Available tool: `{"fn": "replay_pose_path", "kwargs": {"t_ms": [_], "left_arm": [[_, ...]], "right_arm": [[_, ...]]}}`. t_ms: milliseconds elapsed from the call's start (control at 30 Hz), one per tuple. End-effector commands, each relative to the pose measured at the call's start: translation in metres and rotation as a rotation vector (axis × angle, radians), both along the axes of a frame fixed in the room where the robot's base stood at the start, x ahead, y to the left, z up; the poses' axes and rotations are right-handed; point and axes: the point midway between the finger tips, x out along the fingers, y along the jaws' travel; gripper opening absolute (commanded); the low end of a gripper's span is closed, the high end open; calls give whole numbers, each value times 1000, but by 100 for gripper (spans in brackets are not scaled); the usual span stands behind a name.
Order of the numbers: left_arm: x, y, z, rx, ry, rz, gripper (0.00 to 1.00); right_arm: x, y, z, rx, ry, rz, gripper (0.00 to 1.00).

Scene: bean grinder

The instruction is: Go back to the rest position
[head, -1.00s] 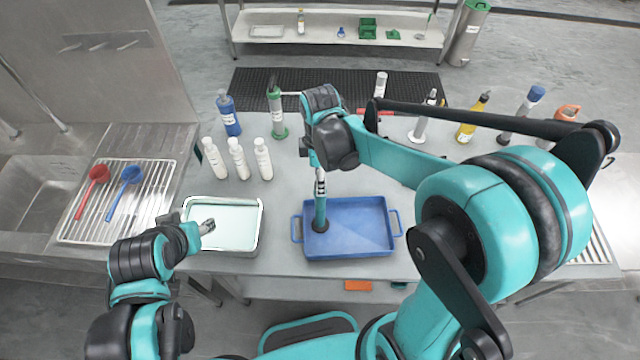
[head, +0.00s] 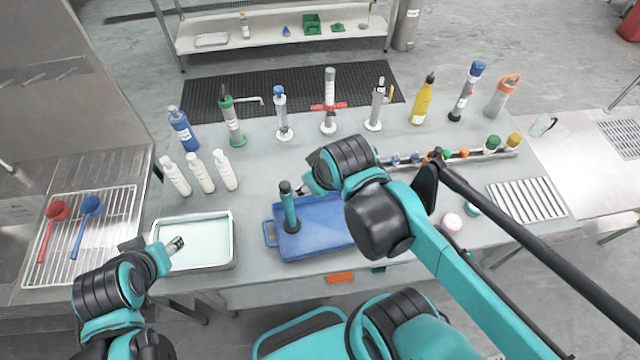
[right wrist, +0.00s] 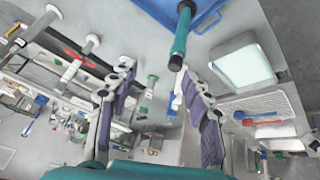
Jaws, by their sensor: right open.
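A teal cylinder with dark ends (head: 289,210) stands upright in the blue tray (head: 268,236). My right gripper (head: 304,188) is just right of and behind its top, mostly hidden by my own wrist in the head view. In the right wrist view the gripper (right wrist: 156,76) is open with nothing between its fingers. The teal cylinder (right wrist: 181,40) shows there beyond the right fingertip, apart from it. My left gripper (head: 176,244) hovers by the left side of the pale metal tray (head: 233,240); its fingers are too small to judge.
Several white bottles (head: 200,172) stand left, with a blue bottle (head: 183,128) behind. Upright tools and a yellow bottle (head: 422,100) line the back edge. A low rack (head: 480,154) and a striped grate (head: 528,200) lie right. A red ladle (head: 57,212) rests on the left rack.

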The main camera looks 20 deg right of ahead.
Motion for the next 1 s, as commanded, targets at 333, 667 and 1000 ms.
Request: {"fn": "replay_pose_path", "kwargs": {"t_ms": [333, 667, 1000], "left_arm": [[0, 0, 0, 0, 0, 0, 47], [0, 0, -7, 0, 0, 0, 47], [0, 0, -93, 0, 0, 0, 47]], "right_arm": [[-17, -9, -7, 134, -118, -234, 49], [-17, -8, -14, 133, -116, -231, 49], [-17, -8, -100, 131, -115, -229, 49]]}}
